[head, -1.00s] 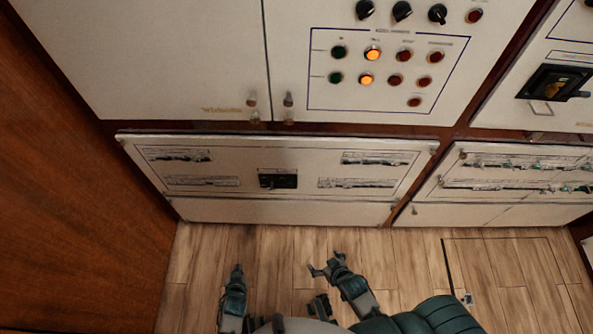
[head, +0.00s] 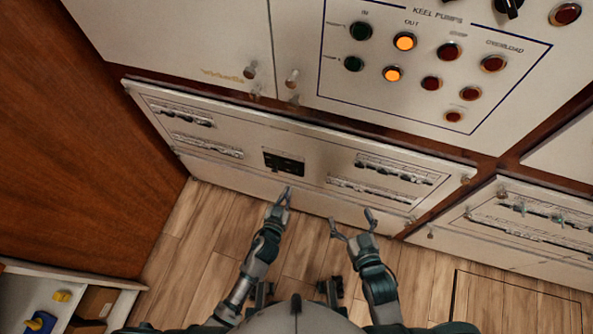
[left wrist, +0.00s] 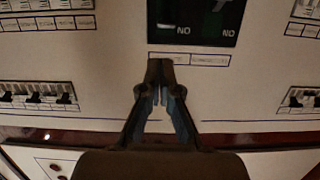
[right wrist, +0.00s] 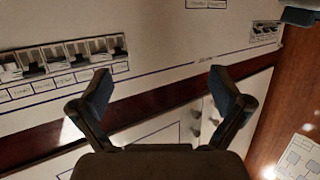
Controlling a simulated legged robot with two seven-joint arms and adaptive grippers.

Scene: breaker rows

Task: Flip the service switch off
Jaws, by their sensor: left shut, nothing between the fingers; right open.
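The service switch seems to be the black switch unit (head: 284,162) in the middle of the low white breaker panel (head: 320,147); its name is not readable. In the left wrist view the dark unit (left wrist: 197,22) shows "NO" twice and part of a lever at its top edge. My left gripper (head: 288,190) is shut and empty, just below the unit in the picture. In the left wrist view its closed fingertips (left wrist: 160,65) point at the panel below the unit's lower edge. My right gripper (head: 352,222) is open and empty, right of the left one; its fingers (right wrist: 160,85) face the panel's lower edge.
Breaker rows (head: 400,170) flank the switch unit. Above is a cabinet with lamps and knobs (head: 430,60). A brown wooden wall (head: 110,180) stands left. A shelf with blue and yellow items (head: 45,310) is at lower left. The wooden floor (head: 205,225) is otherwise clear.

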